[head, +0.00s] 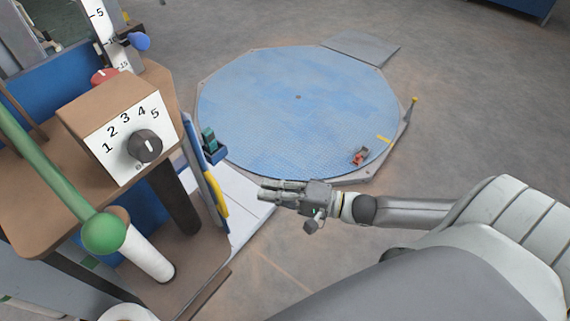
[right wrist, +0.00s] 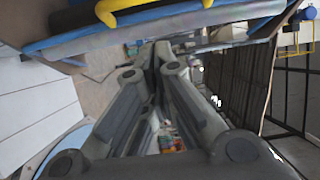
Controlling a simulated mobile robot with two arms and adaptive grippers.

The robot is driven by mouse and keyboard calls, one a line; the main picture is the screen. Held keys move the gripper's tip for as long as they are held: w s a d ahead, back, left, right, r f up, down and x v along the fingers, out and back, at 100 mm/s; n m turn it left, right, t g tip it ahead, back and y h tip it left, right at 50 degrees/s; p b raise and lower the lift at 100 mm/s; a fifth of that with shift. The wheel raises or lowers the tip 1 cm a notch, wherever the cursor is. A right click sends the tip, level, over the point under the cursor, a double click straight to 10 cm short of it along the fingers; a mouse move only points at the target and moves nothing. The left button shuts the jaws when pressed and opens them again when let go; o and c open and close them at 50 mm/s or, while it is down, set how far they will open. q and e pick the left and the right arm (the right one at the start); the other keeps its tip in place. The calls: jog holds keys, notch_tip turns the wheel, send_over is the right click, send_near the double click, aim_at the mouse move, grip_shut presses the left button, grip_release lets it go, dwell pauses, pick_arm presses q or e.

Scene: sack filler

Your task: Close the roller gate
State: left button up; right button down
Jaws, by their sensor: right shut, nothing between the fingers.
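My right gripper (head: 262,190) reaches in from the right in the head view, with its fingers together and empty, pointing left. In the right wrist view, its fingers (right wrist: 155,65) converge. Just left of the fingertips, with a gap, stands a narrow upright blue panel (head: 196,166) with a yellow bar (head: 216,196), on the side of the brown machine. In the right wrist view, the blue panel (right wrist: 60,42) and yellow bar (right wrist: 145,12) cross the top. I cannot tell for certain whether this panel is the roller gate. My left gripper is not in view.
The machine carries a numbered dial box (head: 146,147) and a green lever (head: 60,185) with a ball end. A white sloped board (head: 238,205) lies below the panel. A round blue platform (head: 297,120) lies beyond my gripper.

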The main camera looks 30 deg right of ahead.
aim_at(224, 207)
jog(key=w+a+p, duration=0.1)
jog(key=w+a, duration=0.1)
jog(key=a, duration=0.4)
jog(key=shift+w+a+p, duration=0.2)
jog(key=shift+w+p, duration=0.1)
jog(key=shift+m+t+h, duration=0.7)
jog(key=shift+h, duration=0.1)
jog(key=a+p, duration=0.1)
jog(key=a, duration=0.1)
jog(key=s+a+p, duration=0.1)
jog(key=a, duration=0.1)
jog(key=shift+a+r+p, duration=0.15)
jog(key=shift+a+p, duration=0.15)
jog(key=shift+a, duration=0.6)
